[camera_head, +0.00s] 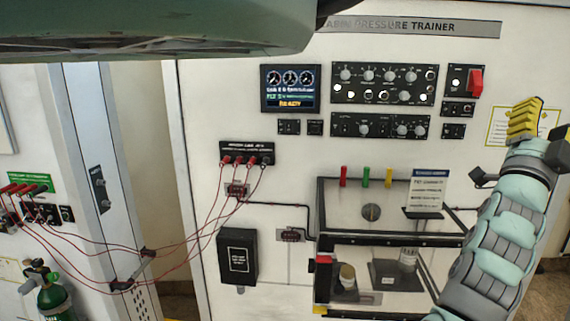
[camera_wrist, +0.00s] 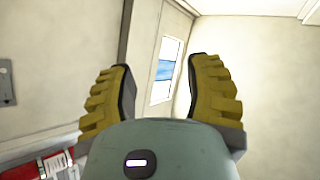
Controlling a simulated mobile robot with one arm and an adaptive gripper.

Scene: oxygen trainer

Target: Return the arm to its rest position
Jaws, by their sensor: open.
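My gripper (camera_head: 524,118) is at the right of the head view, at the end of my raised arm, with its yellow ridged fingers pointing up. In the wrist view my gripper (camera_wrist: 160,90) shows two yellow fingers spread wide apart with nothing between them. It is open and empty. It stands in front of the right part of the white trainer panel (camera_head: 210,100) and touches nothing that I can see. The lower part of my arm runs out of the picture at the bottom.
A clear chamber (camera_head: 345,215) with dark edges stands left of my arm. Red cables (camera_head: 190,240) hang left, near a green cylinder (camera_head: 55,300). A red switch (camera_head: 475,83) sits high on the panel.

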